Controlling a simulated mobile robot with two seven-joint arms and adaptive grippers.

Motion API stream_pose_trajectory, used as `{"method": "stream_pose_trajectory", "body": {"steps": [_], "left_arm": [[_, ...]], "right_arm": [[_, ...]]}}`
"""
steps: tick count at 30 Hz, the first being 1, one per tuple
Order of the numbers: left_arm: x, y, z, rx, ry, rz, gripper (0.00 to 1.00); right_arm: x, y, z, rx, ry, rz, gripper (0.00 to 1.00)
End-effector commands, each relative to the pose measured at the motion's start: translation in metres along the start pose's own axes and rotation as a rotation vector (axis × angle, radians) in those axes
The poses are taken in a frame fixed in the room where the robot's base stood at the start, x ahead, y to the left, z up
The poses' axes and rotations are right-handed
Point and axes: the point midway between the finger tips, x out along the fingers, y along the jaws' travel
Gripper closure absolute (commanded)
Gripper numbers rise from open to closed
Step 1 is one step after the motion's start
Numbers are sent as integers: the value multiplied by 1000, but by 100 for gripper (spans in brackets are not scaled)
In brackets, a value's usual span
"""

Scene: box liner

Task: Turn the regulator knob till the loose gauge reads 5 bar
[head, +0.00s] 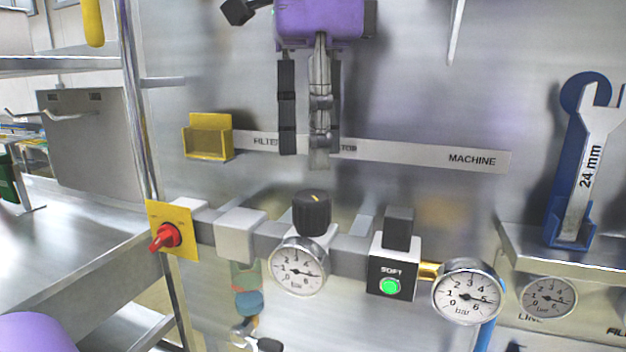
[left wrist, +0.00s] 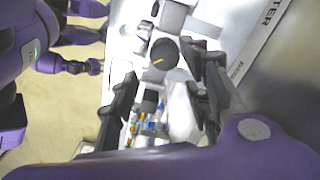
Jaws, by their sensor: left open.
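The regulator knob (head: 312,212) is dark and ribbed, with a pale pointer mark, above a round gauge (head: 299,270) on the pipe unit. It also shows in the left wrist view (left wrist: 163,54), beyond the fingers. A second gauge (head: 467,293), marked bar, sits on a brass fitting at right; its needle points right, but I cannot read it exactly. I cannot tell which gauge is the loose one. My left gripper (head: 304,152) is open and empty, fingers down, above the knob and apart from it. A purple arm with a dark hand (left wrist: 78,67), seemingly my right, shows small.
A red switch on a yellow plate (head: 179,231) is left on the unit; a block with a green light (head: 392,282) is right of the knob. A third gauge (head: 548,297) is farther right. A 24 mm wrench (head: 590,150) hangs in a blue holder. A yellow bin (head: 208,140) is on the wall.

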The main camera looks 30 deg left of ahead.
Motion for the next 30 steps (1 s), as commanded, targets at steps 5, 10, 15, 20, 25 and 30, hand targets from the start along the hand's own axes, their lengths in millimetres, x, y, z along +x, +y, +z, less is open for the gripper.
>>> {"method": "stream_pose_trajectory", "body": {"steps": [5,10,15,20,25,30], "left_arm": [[-28,0,0,-2,0,0,56],[-40,1,0,0,-1,2,56],[-41,1,0,0,-2,2,56],[-41,1,0,0,-1,2,56],[-41,1,0,0,-1,2,56],[-41,1,0,0,-1,2,56]], "right_arm": [[0,0,0,0,0,0,60],[0,0,0,0,0,0,60],[0,0,0,0,0,0,60],[0,0,0,0,0,0,60],[0,0,0,0,0,0,60],[0,0,-1,-1,2,-1,60]]}}
